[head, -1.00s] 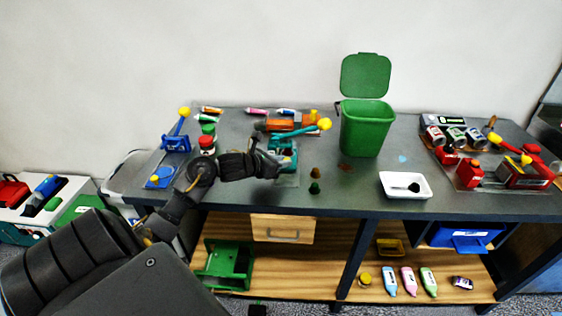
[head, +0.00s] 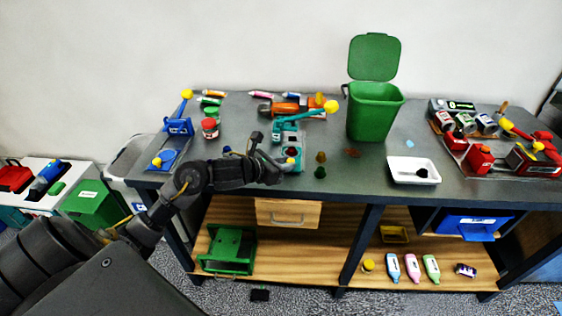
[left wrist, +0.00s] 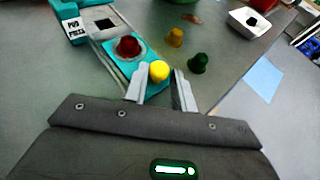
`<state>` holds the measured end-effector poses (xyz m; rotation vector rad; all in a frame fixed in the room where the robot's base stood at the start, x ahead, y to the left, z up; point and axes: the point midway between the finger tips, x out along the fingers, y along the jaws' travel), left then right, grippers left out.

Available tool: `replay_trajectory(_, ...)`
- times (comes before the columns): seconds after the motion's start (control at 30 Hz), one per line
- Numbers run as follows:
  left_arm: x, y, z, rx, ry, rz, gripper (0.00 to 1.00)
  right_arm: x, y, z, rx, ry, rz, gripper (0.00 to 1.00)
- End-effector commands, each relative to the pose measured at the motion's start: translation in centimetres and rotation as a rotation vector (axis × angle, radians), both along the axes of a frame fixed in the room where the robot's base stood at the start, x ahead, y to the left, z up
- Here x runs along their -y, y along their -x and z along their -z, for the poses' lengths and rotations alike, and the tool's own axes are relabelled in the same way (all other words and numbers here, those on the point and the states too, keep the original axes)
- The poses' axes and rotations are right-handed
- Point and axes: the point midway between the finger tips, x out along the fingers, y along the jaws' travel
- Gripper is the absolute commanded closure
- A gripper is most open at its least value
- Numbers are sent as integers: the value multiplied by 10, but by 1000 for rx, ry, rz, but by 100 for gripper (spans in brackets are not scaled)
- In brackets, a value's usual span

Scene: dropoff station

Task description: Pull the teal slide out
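The teal press (head: 288,131) stands on the grey table, its lever ending in a yellow ball. Its teal slide (left wrist: 118,50) shows in the left wrist view as a flat plate with a dark red round piece in a ring. A yellow knob (left wrist: 159,70) sits at the slide's near end; it also shows in the head view (head: 291,160). My left gripper (left wrist: 160,82) is open, with its fingers on either side of the knob and a small gap at the right finger. Whether the left finger touches the knob is unclear. My right gripper is not in view.
A yellow-brown cone (left wrist: 174,37) and a green cone (left wrist: 198,63) stand just right of the slide. A white tray (head: 413,180) and a green bin (head: 374,112) are further right. A blue press (head: 178,127) and a red-lidded jar (head: 210,128) are to the left.

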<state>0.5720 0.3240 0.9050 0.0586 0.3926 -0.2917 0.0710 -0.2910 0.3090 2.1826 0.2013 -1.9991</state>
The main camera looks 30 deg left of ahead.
Motion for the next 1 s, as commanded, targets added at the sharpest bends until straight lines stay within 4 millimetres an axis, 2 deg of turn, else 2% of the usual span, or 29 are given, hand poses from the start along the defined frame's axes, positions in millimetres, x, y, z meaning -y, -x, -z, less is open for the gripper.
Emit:
replay_trajectory(0.03,1,1,2,-3,-1,3,68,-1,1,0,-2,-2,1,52)
replay_trajectory(0.13,1,1,1,-2,1,3,57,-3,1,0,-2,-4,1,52)
replay_trajectory(0.47,-2,4,-1,0,0,-1,57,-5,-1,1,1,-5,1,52)
replay_trajectory(0.57,-6,14,-5,0,-4,-1,57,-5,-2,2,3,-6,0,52)
replay_trajectory(0.8,-18,57,-22,-1,-6,0,57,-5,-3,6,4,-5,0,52)
replay_trajectory(1.0,-26,85,-34,-2,-4,1,57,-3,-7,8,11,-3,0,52)
